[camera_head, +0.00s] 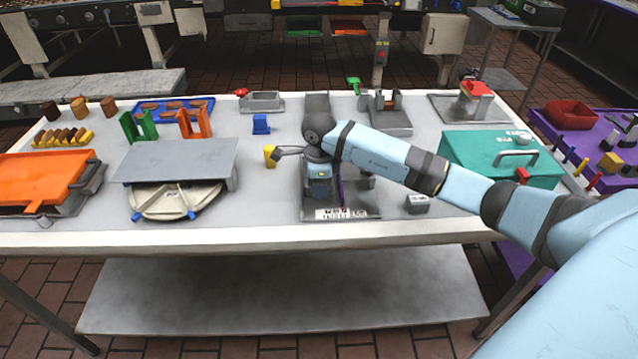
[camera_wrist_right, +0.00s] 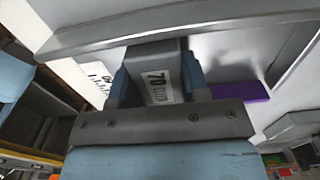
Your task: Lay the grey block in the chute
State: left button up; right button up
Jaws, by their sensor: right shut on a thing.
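My right gripper (camera_head: 319,188) points down over a grey fixture (camera_head: 365,214) near the front middle of the table. In the right wrist view the gripper (camera_wrist_right: 157,82) is shut on the grey block (camera_wrist_right: 157,62), which has a white label with dark print and sits between two blue fingers. The fixture has a printed white label at its front and a purple strip (camera_wrist_right: 240,92) beside the block. I cannot tell for sure which part of it is the chute, or whether the block touches it; the gripper and arm hide much of it. My left gripper is not in view.
A small grey block (camera_head: 417,204) with a label lies right of the fixture. A teal box (camera_head: 470,150) stands further right. A yellow piece (camera_head: 270,156) and a blue piece (camera_head: 261,124) stand to the left, near a round cream tray (camera_head: 175,203) under a grey plate (camera_head: 180,160).

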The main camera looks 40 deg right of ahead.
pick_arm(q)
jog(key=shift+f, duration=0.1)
pick_arm(e)
jog(key=o, duration=0.5)
jog(key=shift+f, duration=0.15)
jog(key=o, duration=0.5)
jog(key=shift+c, duration=0.2)
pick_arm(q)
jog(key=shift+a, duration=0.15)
pick_arm(e)
jog(key=shift+r, duration=0.5)
notch_tip(320, 180, up, 11)
jog(key=shift+r, duration=0.2)
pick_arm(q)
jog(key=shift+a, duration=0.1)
